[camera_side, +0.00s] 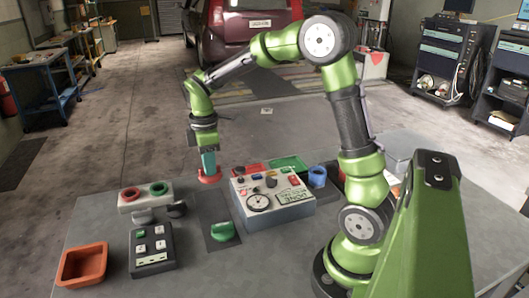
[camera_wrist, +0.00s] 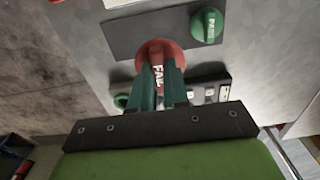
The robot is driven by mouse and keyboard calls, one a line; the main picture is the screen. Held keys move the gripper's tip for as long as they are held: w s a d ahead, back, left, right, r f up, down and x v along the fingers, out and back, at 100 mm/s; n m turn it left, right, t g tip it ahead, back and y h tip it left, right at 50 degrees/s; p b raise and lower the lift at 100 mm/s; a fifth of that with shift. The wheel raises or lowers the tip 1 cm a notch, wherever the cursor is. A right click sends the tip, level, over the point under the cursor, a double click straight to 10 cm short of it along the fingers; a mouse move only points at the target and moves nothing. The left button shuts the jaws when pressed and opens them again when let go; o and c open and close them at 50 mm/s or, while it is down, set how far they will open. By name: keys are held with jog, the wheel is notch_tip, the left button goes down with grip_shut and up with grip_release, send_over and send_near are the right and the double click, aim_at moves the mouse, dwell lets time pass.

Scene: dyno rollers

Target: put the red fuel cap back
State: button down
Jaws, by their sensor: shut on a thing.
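The red cap (camera_side: 209,177) is in my gripper (camera_side: 208,163), which points down. The cap appears to be held above the dark mat (camera_side: 207,211). In the wrist view the red cap (camera_wrist: 153,48) has white lettering, partly hidden by the fingers of my gripper (camera_wrist: 160,80), which close on its raised grip. A grey-white block (camera_side: 143,203) to the left in the side view has a red ring (camera_side: 130,194) and a green ring (camera_side: 159,188) on top. A green cap (camera_side: 223,232) sits on the mat; it also shows in the wrist view (camera_wrist: 207,25).
A box with a dial (camera_side: 262,203) stands to the right of the mat. A dark button panel (camera_side: 152,247) and an orange tray (camera_side: 83,264) lie front left. A green tray (camera_side: 289,164) and a blue cup (camera_side: 317,177) are behind the box. The table front is largely clear.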

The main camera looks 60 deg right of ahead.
notch_tip(320, 180, down, 12)
jog(key=shift+r, duration=0.15)
dwell(0.3)
jog(key=c, duration=1.1)
grip_release()
notch_tip(320, 180, up, 12)
jog(key=shift+f, duration=0.2)
jog(key=s+a+r+m+t, duration=0.2)
jog(key=s+a+r+m, duration=0.1)
jog(key=s+m, duration=0.1)
jog(key=s+a+r+m+t+y, duration=0.1)
jog(key=s+a+r+m+t, duration=0.1)
jog(key=s, duration=0.4)
jog(key=s+a+r+m+t+y, duration=0.1)
jog(key=s+a+r+m+t, duration=0.2)
jog(key=s+a+r+m, duration=0.1)
jog(key=shift+s+a+r+m, duration=0.15)
jog(key=shift+s+a+m, duration=0.15)
jog(key=shift+s+m, duration=0.35)
jog(key=shift+s+a+r+m, duration=0.15)
jog(key=shift+s+a+m, duration=0.15)
jog(key=shift+m, duration=0.65)
